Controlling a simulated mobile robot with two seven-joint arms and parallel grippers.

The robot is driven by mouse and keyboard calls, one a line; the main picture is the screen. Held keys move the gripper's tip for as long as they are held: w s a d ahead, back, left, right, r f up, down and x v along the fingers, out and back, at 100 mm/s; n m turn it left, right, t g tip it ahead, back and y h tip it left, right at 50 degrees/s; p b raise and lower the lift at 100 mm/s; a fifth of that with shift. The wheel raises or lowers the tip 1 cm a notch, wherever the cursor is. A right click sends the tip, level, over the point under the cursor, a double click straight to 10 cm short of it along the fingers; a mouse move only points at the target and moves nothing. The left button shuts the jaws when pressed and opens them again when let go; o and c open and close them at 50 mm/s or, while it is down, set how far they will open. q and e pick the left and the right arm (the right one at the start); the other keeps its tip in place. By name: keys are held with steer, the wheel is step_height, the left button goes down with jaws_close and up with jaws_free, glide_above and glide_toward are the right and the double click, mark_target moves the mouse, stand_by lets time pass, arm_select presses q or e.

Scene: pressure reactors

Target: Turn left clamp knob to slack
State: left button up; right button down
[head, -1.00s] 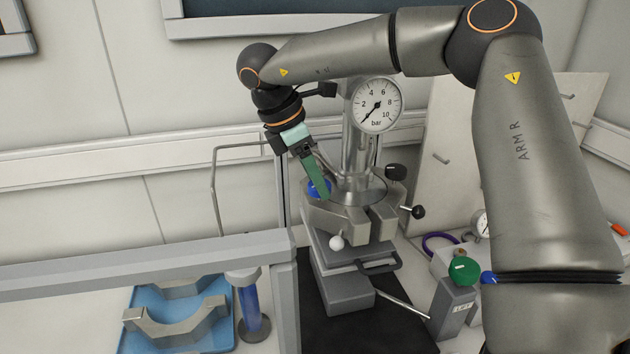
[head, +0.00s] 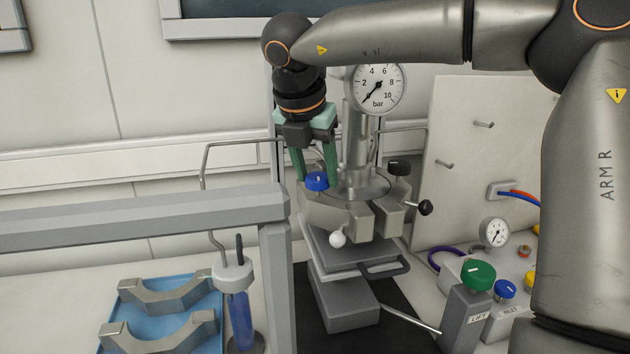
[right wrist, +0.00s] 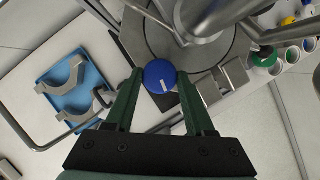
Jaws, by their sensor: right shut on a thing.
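The left clamp knob (head: 316,181) is blue with a white line and sits on the left half of the grey clamp ring (head: 328,214), at the foot of the reactor column. My right gripper (head: 317,180) comes down on it from above, its two green fingers on either side. In the right wrist view the knob (right wrist: 160,75) lies between the fingertips, and its white line points to the lower right. The gripper is shut on the knob. The black right clamp knob (head: 399,168) stands on the other side of the column. My left gripper is not in view.
A pressure gauge (head: 376,89) sits on the column, close beside my right wrist. A grey rail frame (head: 140,222) crosses the left foreground. A blue tray (head: 205,340) with metal half rings is at lower left. A lift box with a green knob (head: 478,275) is at right.

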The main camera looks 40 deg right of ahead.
steer(key=shift+n+t, duration=0.3)
steer(key=shift+n, duration=0.3)
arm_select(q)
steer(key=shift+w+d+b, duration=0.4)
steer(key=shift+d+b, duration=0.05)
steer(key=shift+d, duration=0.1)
arm_select(e)
steer(key=shift+n, duration=0.5)
steer(key=shift+c, duration=1.3)
jaws_free()
arm_select(q)
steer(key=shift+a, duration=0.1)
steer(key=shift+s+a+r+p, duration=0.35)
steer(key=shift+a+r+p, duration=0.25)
steer(key=shift+p, duration=0.55)
arm_select(e)
steer(key=v, duration=1.2)
steer(key=shift+s+d+r, duration=0.25)
steer(key=shift+r, duration=0.1)
